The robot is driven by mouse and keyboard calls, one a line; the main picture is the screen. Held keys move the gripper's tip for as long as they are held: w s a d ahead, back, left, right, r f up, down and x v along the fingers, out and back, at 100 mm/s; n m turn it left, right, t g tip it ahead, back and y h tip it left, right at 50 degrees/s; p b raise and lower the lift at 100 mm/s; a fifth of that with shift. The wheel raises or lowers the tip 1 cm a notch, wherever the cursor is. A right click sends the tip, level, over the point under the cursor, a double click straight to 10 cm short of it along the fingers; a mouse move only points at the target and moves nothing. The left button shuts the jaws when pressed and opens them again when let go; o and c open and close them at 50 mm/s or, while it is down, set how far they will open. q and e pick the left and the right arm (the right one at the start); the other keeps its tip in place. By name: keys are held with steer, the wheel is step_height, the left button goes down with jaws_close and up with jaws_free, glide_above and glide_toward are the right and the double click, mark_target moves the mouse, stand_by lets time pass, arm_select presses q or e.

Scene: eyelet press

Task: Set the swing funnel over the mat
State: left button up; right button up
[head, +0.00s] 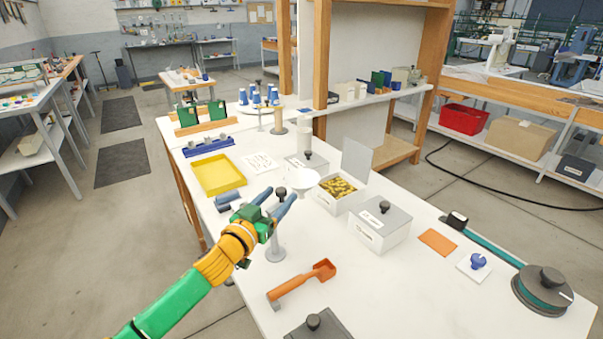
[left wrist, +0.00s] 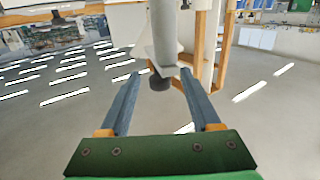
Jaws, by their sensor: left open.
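A white funnel (head: 301,179) stands near the middle of the white table, beside a grey post (head: 276,236) on a round base. My left gripper (head: 282,193) is open, its two blue-grey fingers pointing at the funnel and post. In the left wrist view, the open fingers (left wrist: 159,76) point toward a grey upright post (left wrist: 164,35) with a dark knob (left wrist: 159,82) at its lower end. I cannot tell if a finger touches anything. A flat orange mat (head: 438,242) lies to the right, apart from the funnel. My right gripper is not in view.
An open box of yellow pieces (head: 339,188) stands right of the funnel, with a lidded white box (head: 380,223) nearer the mat. An orange scoop (head: 302,283) lies in front. A yellow tray (head: 216,175) is at the left. A blue knob on a plate (head: 476,263) is right of the mat.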

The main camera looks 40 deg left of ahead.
mark_target(284, 188)
arm_select(q)
steer(key=shift+w+r, duration=0.15)
steer(key=shift+w, duration=0.15)
steer(key=shift+w+a+r, duration=0.15)
steer(key=shift+w+r, duration=0.25)
steer(key=shift+r, duration=0.15)
steer(key=x, duration=0.3)
steer(key=shift+w+a+f+p, duration=0.1)
steer(key=shift+w+f+p, duration=0.1)
steer(key=shift+f+p, duration=0.1)
steer(key=shift+w, duration=0.35)
steer(key=shift+s+r, duration=0.1)
steer(key=shift+s, duration=0.15)
jaws_close()
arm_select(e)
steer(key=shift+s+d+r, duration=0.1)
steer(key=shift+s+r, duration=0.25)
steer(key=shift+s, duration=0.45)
